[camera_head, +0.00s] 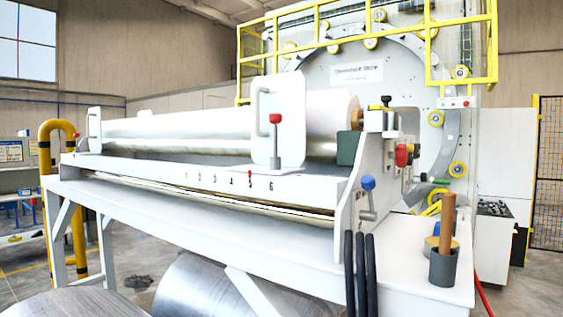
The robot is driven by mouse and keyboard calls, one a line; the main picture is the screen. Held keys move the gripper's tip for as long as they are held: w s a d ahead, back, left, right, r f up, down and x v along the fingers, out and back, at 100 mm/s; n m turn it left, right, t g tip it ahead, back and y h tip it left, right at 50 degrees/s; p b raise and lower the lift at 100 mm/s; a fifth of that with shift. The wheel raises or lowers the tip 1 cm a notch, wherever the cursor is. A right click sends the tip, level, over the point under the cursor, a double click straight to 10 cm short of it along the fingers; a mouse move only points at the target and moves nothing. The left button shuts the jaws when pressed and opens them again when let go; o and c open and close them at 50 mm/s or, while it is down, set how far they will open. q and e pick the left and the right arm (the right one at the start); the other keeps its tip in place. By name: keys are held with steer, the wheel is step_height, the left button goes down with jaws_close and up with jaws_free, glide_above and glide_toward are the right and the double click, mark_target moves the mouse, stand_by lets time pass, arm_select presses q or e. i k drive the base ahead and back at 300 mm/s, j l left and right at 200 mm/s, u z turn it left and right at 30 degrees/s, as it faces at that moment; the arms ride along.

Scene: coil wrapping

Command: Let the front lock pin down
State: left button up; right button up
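A pin with a red knob (275,118) stands upright in front of the white plate with a handle (286,122), and its grey shaft shows below the knob. It looks like the front lock pin, but no label confirms this. Its lower end reaches near the numbered rail (215,183); I cannot tell whether it sits in a hole. A red marker (249,177) is at the number 5. A long film-wrapped roll (190,130) lies behind the rail, partly hidden by the plate. Neither of my grippers is in view.
A blue-knobbed lever (368,183) and a red knob (402,155) are on the right end. A grey cup (443,267) with a wooden handle stands on the white side table (410,255). Upright black rods (360,275) stand in front. A yellow-framed ring machine (445,130) is behind.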

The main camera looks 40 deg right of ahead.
mark_target(276, 118)
steer(key=z, duration=1.1)
